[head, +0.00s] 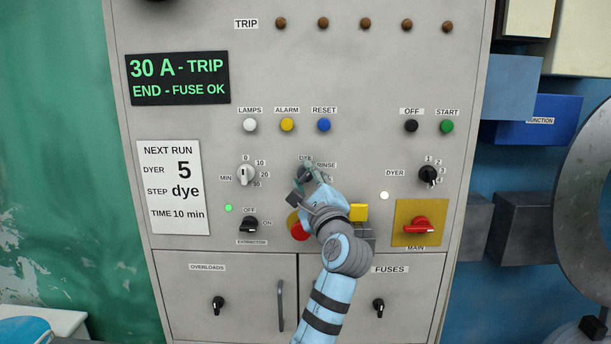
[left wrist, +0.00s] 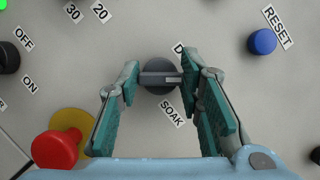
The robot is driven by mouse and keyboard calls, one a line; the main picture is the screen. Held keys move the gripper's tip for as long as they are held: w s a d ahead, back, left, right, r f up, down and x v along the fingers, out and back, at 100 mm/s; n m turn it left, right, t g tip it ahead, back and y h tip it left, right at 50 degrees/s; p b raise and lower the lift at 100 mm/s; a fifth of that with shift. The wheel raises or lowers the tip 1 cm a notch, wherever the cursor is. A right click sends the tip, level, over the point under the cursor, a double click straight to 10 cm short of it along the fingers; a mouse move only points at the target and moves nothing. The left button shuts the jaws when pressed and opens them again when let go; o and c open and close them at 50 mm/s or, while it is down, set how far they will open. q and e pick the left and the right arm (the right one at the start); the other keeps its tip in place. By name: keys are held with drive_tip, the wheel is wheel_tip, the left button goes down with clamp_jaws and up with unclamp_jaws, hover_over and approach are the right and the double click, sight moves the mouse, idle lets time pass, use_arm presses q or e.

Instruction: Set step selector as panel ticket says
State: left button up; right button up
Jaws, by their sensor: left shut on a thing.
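The ticket (head: 174,187) reads NEXT RUN, DYER 5, STEP dye, TIME 10 min. The step selector is a dark round knob (left wrist: 158,76) with a grey bar across it. In the left wrist view the bar lies level, its pale mark to the right, between the SOAK label (left wrist: 172,114) and a label starting with D (left wrist: 178,48), mostly hidden by a finger. My left gripper (head: 308,182) is shut on the knob, its fingers on both sides. In the head view the gripper mostly hides the knob; the DYE and RINSE labels (head: 326,165) show above it. My right gripper is not in view.
A red button (left wrist: 56,149) is close below my left gripper. The minutes knob (head: 246,174) is to its left, the extractor switch (head: 249,224) lower left. The dyer knob (head: 428,175) and red main switch (head: 418,224) are to the right. The blue reset button (head: 324,125) is above.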

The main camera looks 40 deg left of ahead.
use_arm(q)
drive_tip(key=n+g+p, duration=0.1)
drive_tip(key=n, duration=0.1)
drive_tip(key=n+g+p, duration=0.1)
drive_tip(key=n, duration=0.2)
drive_tip(key=shift+r+h, duration=0.15)
drive_tip(key=shift+h, duration=0.15)
drive_tip(key=shift+n+g+h+p, duration=0.45)
drive_tip(key=shift+n+p, duration=0.55)
drive_tip(key=shift+n, duration=0.5)
drive_tip(key=o, duration=0.9)
drive_tip(key=shift+c, duration=0.2)
drive_tip(key=o, duration=0.3)
drive_tip(key=shift+w+d, duration=0.1)
drive_tip(key=shift+w, duration=0.05)
drive_tip(key=v, duration=0.7)
drive_tip(key=shift+d, duration=0.3)
